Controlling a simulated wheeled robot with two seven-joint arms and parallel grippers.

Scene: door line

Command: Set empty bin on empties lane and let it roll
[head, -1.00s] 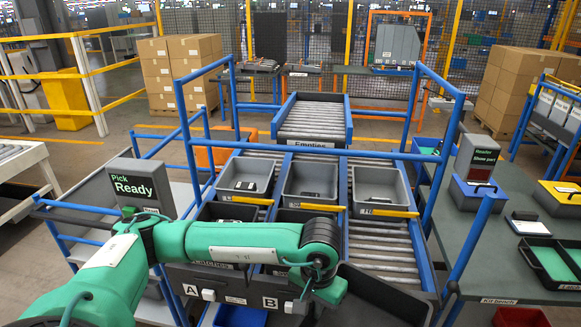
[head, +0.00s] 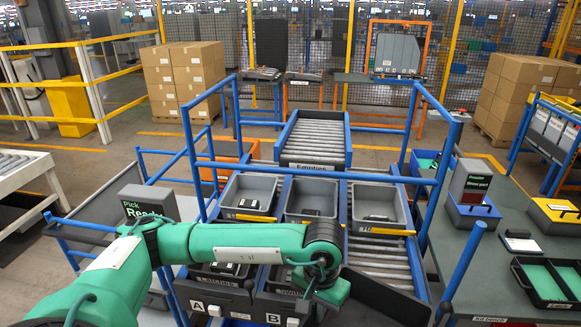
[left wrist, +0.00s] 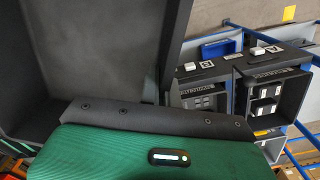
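The empties lane (head: 313,142) is a roller lane at the back centre of the head view, with a sign reading Empties on its near end; its rollers are bare. My left gripper (head: 325,278) is in front of the flow rack, pointing down. My right gripper is not in view.
The right lane's rollers (head: 382,250) are partly bare. A workbench (head: 455,265) with trays stands right.

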